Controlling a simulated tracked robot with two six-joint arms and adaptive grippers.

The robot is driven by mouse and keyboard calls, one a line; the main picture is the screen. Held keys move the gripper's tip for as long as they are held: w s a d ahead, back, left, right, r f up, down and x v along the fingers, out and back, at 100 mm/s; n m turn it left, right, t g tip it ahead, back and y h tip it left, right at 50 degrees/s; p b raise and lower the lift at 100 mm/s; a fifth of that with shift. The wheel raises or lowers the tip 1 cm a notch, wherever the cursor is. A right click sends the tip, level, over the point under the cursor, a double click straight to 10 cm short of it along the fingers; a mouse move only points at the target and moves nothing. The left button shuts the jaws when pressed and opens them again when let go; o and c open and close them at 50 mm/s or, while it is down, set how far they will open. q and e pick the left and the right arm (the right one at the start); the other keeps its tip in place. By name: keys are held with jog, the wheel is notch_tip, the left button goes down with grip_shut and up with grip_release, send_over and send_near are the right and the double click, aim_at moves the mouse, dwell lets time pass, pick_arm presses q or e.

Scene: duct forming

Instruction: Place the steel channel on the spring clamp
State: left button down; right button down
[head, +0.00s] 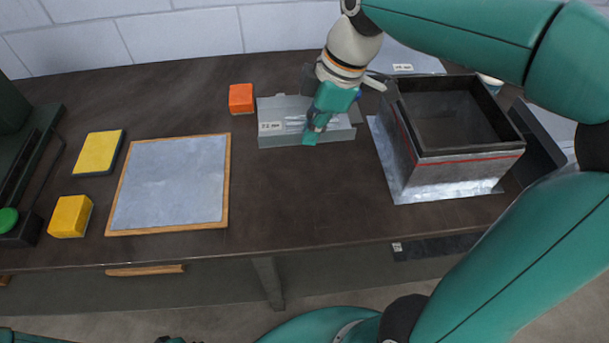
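My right gripper (313,132) reaches down over a shallow grey metal tray (268,108) with a white label on its front. Its teal fingers hide part of the tray, and I cannot tell whether they are open or shut. Shiny silver pieces (294,122) lie in the tray beside the fingers; which one is the steel channel is too small to tell. A small blue piece (358,96) shows just behind the gripper, mostly hidden. I cannot make out a spring clamp for certain. Only a sliver of my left arm shows at the bottom left edge.
A tall open sheet-metal box (448,165) with a red line stands on a silver sheet at the right. An orange block (241,98), a wood-edged grey board (172,184), a yellow-topped pad (99,153) and a yellow block (70,216) lie left. The bench's middle front is clear.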

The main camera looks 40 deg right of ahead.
aim_at(307, 199)
jog(key=f, duration=1.2)
jog(key=f+b, duration=0.1)
jog(key=f, duration=0.5)
jog(key=shift+s+d+f, duration=0.15)
jog(key=shift+s+f, duration=0.1)
jog(key=shift+f, duration=0.15)
jog(key=c, duration=1.3)
grip_release()
jog(key=v, duration=1.2)
jog(key=shift+s, duration=0.1)
